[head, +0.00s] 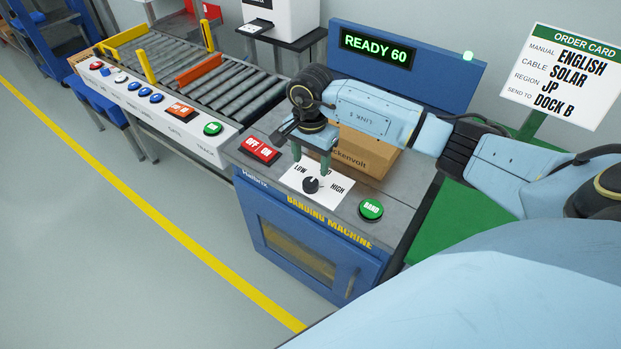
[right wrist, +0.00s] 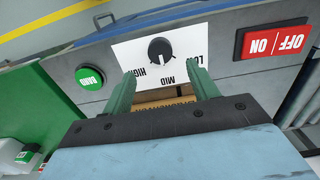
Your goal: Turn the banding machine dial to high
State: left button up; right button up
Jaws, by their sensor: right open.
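The banding machine (head: 300,235) is blue with a grey top. Its black dial (head: 311,185) sits on a white plate (head: 333,198) marked LOW at left and HIGH at right. In the right wrist view the dial (right wrist: 160,49) lies just beyond the fingertips, with MID on the near side. My right gripper (head: 311,168) is open with green fingers, above and behind the dial. In the wrist view the gripper (right wrist: 162,82) has its fingers apart, with nothing between them. My left gripper is out of view.
A red OFF/ON switch (head: 260,150) and a green BAND button (head: 371,210) flank the dial plate. A cardboard box (head: 365,153) stands behind the gripper. The display (head: 377,47) reads READY 60. A roller conveyor (head: 190,80) runs left; an order card (head: 566,75) stands right.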

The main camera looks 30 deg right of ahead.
aim_at(311, 182)
notch_tip(311, 182, down, 6)
jog(key=shift+b, duration=0.3)
jog(key=shift+f, duration=0.5)
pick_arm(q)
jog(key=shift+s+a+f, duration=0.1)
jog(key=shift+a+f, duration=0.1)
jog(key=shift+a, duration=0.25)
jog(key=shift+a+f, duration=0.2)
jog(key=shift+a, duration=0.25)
pick_arm(e)
jog(key=c, duration=0.9)
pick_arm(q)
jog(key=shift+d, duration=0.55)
pick_arm(e)
jog(key=shift+c, duration=0.5)
